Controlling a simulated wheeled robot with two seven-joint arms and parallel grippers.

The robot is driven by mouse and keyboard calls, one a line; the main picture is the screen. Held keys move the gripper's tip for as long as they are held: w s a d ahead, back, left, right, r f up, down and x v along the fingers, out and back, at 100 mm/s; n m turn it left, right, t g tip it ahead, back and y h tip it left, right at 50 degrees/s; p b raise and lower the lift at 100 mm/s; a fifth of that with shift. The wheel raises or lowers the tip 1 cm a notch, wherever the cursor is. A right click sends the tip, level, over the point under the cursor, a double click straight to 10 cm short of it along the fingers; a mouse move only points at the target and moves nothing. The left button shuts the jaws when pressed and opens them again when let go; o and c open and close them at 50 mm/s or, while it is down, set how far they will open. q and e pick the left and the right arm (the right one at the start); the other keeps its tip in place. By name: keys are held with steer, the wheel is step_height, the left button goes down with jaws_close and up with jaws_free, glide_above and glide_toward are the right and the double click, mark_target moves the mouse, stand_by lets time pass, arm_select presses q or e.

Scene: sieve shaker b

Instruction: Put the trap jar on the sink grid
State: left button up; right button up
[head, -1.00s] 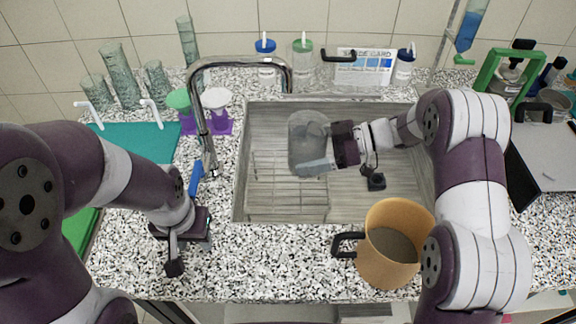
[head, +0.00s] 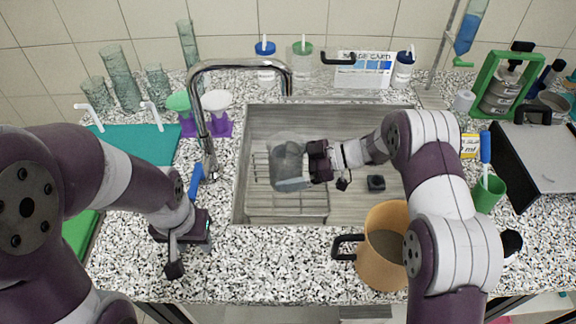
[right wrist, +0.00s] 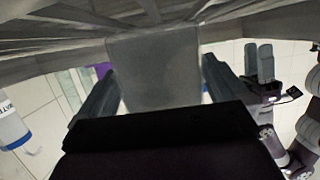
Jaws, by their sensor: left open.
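The trap jar (head: 287,152) is a clear grey, see-through vessel over the left part of the sink. My right gripper (head: 294,182) is shut on it from the right. In the right wrist view the jar (right wrist: 155,70) sits between the two fingers (right wrist: 157,95). The sink grid (head: 285,209) is a wire rack in the left half of the basin, below and around the jar. I cannot tell whether the jar touches the grid. My left gripper (head: 190,250) is open and empty over the counter, left of the sink.
A chrome faucet (head: 203,120) arches over the sink's left back corner. A tan pot (head: 378,262) stands at the front edge. A black drain piece (head: 376,183) lies in the basin's right half. Capped bottles (head: 265,62) line the back. A green cup (head: 488,193) is at right.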

steer(key=shift+d+r, duration=0.2)
steer(key=shift+r, duration=0.05)
arm_select(q)
steer(key=shift+f+b, duration=0.5)
arm_select(e)
steer(key=v, duration=1.1)
steer(key=shift+d, duration=0.3)
